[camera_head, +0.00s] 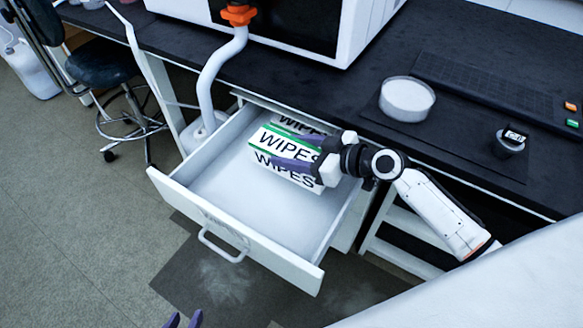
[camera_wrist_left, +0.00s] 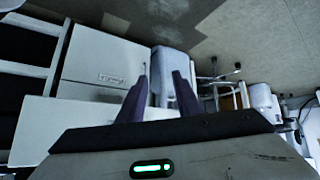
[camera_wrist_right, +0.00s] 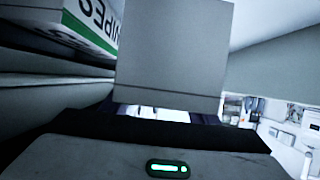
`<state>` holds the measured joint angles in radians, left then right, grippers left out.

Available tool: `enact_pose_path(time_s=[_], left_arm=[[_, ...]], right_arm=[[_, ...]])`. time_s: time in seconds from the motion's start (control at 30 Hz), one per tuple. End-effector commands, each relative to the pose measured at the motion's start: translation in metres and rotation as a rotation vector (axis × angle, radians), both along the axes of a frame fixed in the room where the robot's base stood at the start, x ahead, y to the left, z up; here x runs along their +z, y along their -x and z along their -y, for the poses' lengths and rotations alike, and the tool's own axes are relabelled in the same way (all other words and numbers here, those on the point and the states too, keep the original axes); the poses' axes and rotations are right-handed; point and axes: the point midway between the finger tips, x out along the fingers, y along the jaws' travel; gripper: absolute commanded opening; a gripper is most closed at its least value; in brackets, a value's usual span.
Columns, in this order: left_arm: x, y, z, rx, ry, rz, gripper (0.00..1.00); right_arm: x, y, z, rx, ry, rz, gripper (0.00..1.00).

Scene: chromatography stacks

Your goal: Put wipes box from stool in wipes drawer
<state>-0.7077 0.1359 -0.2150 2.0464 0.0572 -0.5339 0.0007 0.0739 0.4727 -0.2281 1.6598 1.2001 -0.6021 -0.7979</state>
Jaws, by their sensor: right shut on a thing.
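The white wipes drawer (camera_head: 185,205) is pulled open below the bench. A white wipes box with a green stripe (camera_head: 284,146) is in my right gripper (camera_head: 300,166), over the drawer's back right part. The purple fingers are shut on it. Another wipes box (camera_head: 302,122) shows behind it at the drawer's back, partly hidden. In the right wrist view the held box (camera_wrist_right: 175,50) is a plain grey face, and the other box (camera_wrist_right: 92,25) is at upper left. I cannot tell whether the held box touches the drawer floor. My left gripper (camera_wrist_left: 160,82) is open and empty; its tips show at the head view's bottom edge.
The black bench (camera_head: 330,95) runs behind the drawer, with a white round dish (camera_head: 406,98) and a small dark-based container (camera_head: 510,142) on it. A white hose (camera_head: 208,80) descends left of the drawer. A dark stool (camera_head: 100,63) stands at upper left. The drawer's front left is clear.

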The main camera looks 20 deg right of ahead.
Motion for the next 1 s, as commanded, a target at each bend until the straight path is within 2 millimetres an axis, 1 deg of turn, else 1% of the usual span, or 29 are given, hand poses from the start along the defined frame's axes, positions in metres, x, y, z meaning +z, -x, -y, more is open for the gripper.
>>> enact_pose_path(time_s=[0.03, 0.17, 0.3, 0.4, 0.5, 0.7, 0.83, 0.87, 0.93, 0.97, 1.0], left_arm=[[-0.003, 0.000, -0.001, -0.001, 0.000, 0.002, 0.31], [-0.003, -0.002, -0.001, -0.001, -0.001, 0.008, 0.31], [-0.007, -0.004, -0.002, -0.001, 0.001, 0.014, 0.31], [-0.008, -0.005, -0.002, 0.001, 0.005, 0.020, 0.31], [-0.006, -0.007, -0.001, 0.002, 0.007, 0.025, 0.31], [-0.005, -0.006, -0.002, 0.002, 0.007, 0.024, 0.31], [-0.012, -0.006, -0.002, 0.003, 0.009, 0.023, 0.31], [-0.010, -0.005, -0.001, 0.004, 0.010, 0.023, 0.31], [-0.009, -0.005, -0.002, 0.004, 0.010, 0.021, 0.31], [-0.010, -0.004, -0.002, 0.004, 0.010, 0.021, 0.31], [-0.010, -0.004, -0.001, 0.004, 0.010, 0.020, 0.31]], right_arm=[[-0.007, 0.000, 0.000, -0.002, -0.004, 0.001, 0.29], [-0.016, -0.001, 0.000, -0.001, -0.002, 0.002, 0.29], [-0.037, 0.000, 0.000, -0.002, -0.003, 0.000, 0.29], [-0.049, 0.000, 0.000, -0.002, -0.002, 0.001, 0.29], [-0.052, -0.001, 0.000, -0.001, -0.002, 0.002, 0.29], [-0.051, 0.000, 0.000, -0.001, -0.002, 0.003, 0.29], [-0.056, 0.000, 0.000, -0.001, -0.001, 0.003, 0.29], [-0.055, 0.000, 0.000, 0.000, -0.001, 0.002, 0.58], [-0.054, 0.000, 0.000, 0.000, -0.001, 0.001, 0.70], [-0.054, 0.000, 0.000, 0.000, -0.001, 0.001, 0.73], [-0.054, 0.000, 0.000, 0.000, -0.001, 0.001, 0.73]])
